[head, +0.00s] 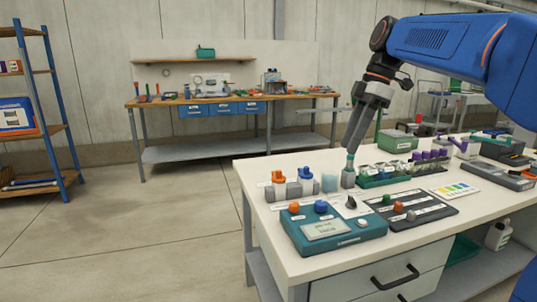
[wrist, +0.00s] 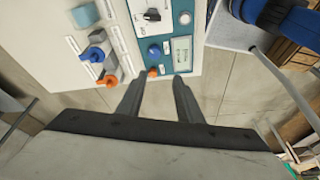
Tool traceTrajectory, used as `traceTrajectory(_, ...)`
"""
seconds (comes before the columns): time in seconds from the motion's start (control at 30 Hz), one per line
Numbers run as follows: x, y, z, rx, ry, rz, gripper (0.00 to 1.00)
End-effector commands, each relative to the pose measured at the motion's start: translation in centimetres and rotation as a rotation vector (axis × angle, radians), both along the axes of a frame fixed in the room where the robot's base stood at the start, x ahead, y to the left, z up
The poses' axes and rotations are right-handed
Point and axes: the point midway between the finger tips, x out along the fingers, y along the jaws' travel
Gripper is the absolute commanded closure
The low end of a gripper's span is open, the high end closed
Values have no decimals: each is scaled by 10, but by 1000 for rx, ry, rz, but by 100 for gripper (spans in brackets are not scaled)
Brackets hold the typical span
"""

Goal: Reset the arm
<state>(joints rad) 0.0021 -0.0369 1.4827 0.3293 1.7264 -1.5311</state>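My arm is blue with dark joints and reaches in from the upper right of the head view. My gripper (head: 352,148) points down over the white workbench (head: 262,182), tilted so its tips lean left.
Orange (head: 278,180) and blue (head: 305,176) valve pieces stand left on the bench. A green rack of vials (head: 375,180), a dark panel (head: 410,210) and a green box (head: 397,141) lie right. A second workbench (head: 230,98) stands behind. The floor at left is clear.

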Motion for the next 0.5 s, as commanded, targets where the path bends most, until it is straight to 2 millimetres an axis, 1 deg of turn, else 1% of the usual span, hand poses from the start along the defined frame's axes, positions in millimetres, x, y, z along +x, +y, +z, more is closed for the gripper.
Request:
traceTrajectory(0.03,-10,-2,-4,-8,0,-42,67)
traceTrajectory(0.17,-35,-8,-19,-36,4,-191,67)
traceTrajectory(0.27,-60,-14,-37,-58,5,-337,67)
traceTrajectory(0.47,-109,-28,-79,-86,-3,-628,67)
traceTrajectory(0.5,-119,-31,-88,-88,-6,-685,67)
